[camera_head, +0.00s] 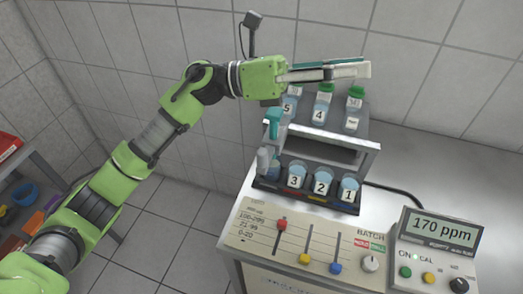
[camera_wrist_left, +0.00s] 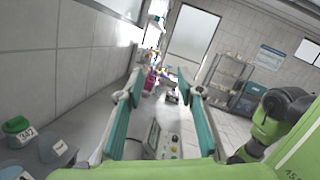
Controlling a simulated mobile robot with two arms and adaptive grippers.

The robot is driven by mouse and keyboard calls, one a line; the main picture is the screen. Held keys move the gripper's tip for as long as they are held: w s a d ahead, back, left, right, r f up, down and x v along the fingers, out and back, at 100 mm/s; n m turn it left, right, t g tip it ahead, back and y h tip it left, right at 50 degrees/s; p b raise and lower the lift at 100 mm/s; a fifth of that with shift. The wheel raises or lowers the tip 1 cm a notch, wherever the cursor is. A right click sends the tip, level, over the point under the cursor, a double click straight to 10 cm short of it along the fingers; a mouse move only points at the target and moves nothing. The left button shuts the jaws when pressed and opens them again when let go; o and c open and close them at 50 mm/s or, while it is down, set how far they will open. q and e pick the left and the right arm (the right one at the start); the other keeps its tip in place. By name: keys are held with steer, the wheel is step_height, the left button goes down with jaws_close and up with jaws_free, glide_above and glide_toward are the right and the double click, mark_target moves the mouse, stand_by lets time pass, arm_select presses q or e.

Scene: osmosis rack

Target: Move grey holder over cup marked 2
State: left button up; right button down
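The cup marked 2 (camera_head: 322,186) stands in the front row of the rack, between the cups marked 3 (camera_head: 296,177) and 1 (camera_head: 348,192). Small light-grey upright pieces (camera_head: 263,160) stand left of cup 3, below a teal-topped part (camera_head: 273,122). I cannot tell for sure which piece is the grey holder. My left gripper (camera_head: 345,70) is above the rack's upper shelf, pointing right, with nothing seen between its fingers. In the left wrist view its two teal-padded fingers (camera_wrist_left: 158,85) are well apart. My right gripper does not show.
The rack's upper shelf (camera_head: 362,132) carries green-capped bottles (camera_head: 324,105) close below my left gripper. A slider panel (camera_head: 300,245) and a meter reading 170 ppm (camera_head: 438,230) stand in front. Tiled wall (camera_head: 420,60) lies behind.

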arm_select(q)
step_height(320, 180, down, 4)
steer(key=s+a+m+g+y, duration=0.2)
steer(key=m+y, duration=0.4)
steer(key=m+t+y, duration=0.2)
steer(key=m+y, duration=0.2)
steer(key=y, duration=0.7)
glide_toward(261, 150)
steer(key=shift+h, duration=0.3)
steer(key=p+x, duration=0.1)
steer(key=x, duration=0.2)
steer(key=p+x, duration=0.1)
steer(key=x, duration=0.2)
steer(key=p+x, duration=0.1)
steer(key=x, duration=0.2)
steer(key=shift+a+f, duration=0.15)
steer(key=shift+a, duration=0.1)
steer(key=shift+s+d+f, duration=0.2)
steer(key=shift+f, duration=0.45)
jaws_close()
